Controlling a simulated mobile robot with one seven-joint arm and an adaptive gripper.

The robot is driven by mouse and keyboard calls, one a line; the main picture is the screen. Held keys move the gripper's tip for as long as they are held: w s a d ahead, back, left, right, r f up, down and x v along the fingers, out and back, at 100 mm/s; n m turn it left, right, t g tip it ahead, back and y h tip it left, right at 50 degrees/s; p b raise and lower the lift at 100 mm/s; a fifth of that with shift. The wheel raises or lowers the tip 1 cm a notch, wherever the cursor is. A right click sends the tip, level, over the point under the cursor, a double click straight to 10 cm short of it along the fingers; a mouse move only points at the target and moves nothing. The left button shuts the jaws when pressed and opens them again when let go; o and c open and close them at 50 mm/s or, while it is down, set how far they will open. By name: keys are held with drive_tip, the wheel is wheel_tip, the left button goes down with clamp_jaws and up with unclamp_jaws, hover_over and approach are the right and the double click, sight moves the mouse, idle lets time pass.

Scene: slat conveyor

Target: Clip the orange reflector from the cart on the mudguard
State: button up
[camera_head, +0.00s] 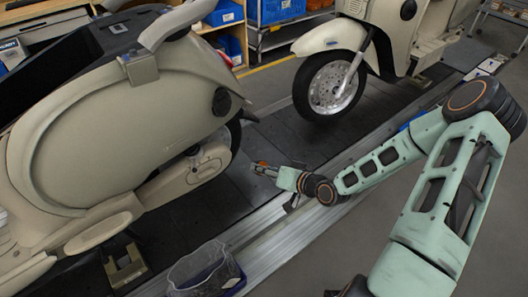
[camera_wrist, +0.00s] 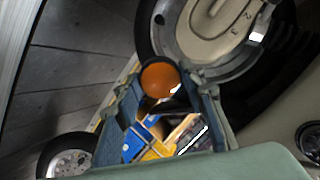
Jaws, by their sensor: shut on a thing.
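My gripper (camera_head: 264,168) is low beside the near scooter's rear end, over the conveyor. It is shut on the orange reflector (camera_wrist: 158,80), a round orange disc held between the two fingertips in the wrist view. In the head view the reflector is only a small orange spot at the fingertips. The near cream scooter (camera_head: 130,120) stands at left, its wheel (camera_head: 236,132) mostly hidden by bodywork. In the wrist view that wheel (camera_wrist: 237,72) is large, behind and right of the reflector, apart or touching I cannot tell. The far scooter's cream front mudguard (camera_head: 325,38) is further back.
A clear bin (camera_head: 205,268) stands at the conveyor's near edge. The far scooter's front wheel (camera_head: 330,85) rests on the dark slats. Shelves with blue boxes (camera_head: 275,10) are at the back. Bare slats (camera_head: 275,135) lie between the scooters. A metal rail (camera_head: 265,228) runs along the conveyor.

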drive_tip(key=w+r+t+b, duration=0.1)
drive_tip(key=w+a+r+t+y+b, duration=0.1)
drive_tip(key=w+b, duration=0.1)
drive_tip(key=shift+w+r+m+t, duration=0.1)
drive_tip(key=shift+m+t, duration=0.2)
drive_tip(key=shift+t, duration=0.1)
wheel_tip(320, 180, up, 8)
drive_tip(key=w+d+f+t+b, duration=0.1)
drive_tip(key=w+t+b, duration=0.1)
drive_tip(key=t+b, duration=0.15)
drive_tip(key=b+x, duration=0.1)
drive_tip(key=x, duration=0.6)
drive_tip(key=shift+a+r+m+g+y, duration=0.25)
drive_tip(key=shift+m+g+y, duration=0.05)
drive_tip(key=shift+g+y, duration=0.15)
drive_tip(key=shift+a, duration=0.1)
drive_tip(key=shift+b+x, duration=0.6)
drive_tip(key=shift+x, duration=0.6)
drive_tip(key=shift+w+a, duration=0.2)
drive_tip(key=shift+w, duration=0.2)
